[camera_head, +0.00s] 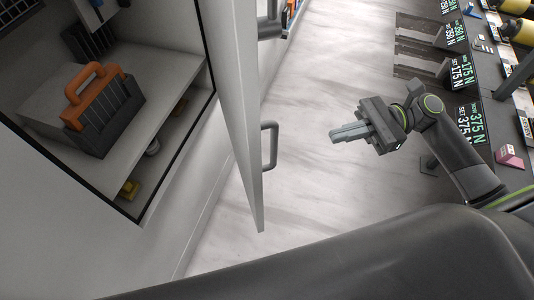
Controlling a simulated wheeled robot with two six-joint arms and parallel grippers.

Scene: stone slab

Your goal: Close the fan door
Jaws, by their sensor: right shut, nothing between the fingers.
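A light grey cabinet door (235,90) stands open, seen nearly edge-on, to the right of the cabinet opening. A grey bar handle (270,146) is on its right face, and another handle (270,22) shows higher up. The cabinet (110,210) is at the left with its inside showing. My right gripper (338,133) is shut and empty, right of the door handle and apart from it, with its fingers pointing left. My left gripper is not in view. No fan can be made out.
The pale marbled floor (330,210) between is clear. A large dark part of mine fills the bottom.

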